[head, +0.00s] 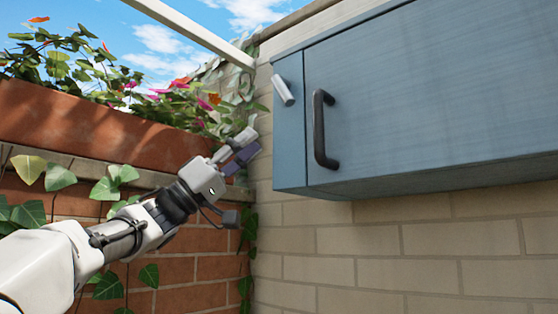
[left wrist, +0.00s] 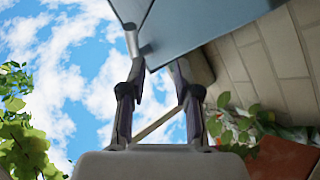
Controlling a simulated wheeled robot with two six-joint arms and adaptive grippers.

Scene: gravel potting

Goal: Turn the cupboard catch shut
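The blue-grey cupboard (head: 420,95) hangs on the wall, its door (head: 400,100) looking flush with the frame. The silver catch (head: 283,90) is a short bar on the narrow frame strip left of the door. It stands near upright, slightly tilted, and does not cross the door seam. My left gripper (head: 246,138) is below and left of the catch, apart from it. In the left wrist view its fingers (left wrist: 158,68) are spread and empty, with the cupboard corner (left wrist: 190,35) beyond them and the catch (left wrist: 131,42) beyond the left fingertip. My right gripper is not in view.
A dark bar handle (head: 319,130) sticks out of the door, right of the catch. The pale brick wall (head: 400,250) below the cupboard is clear.

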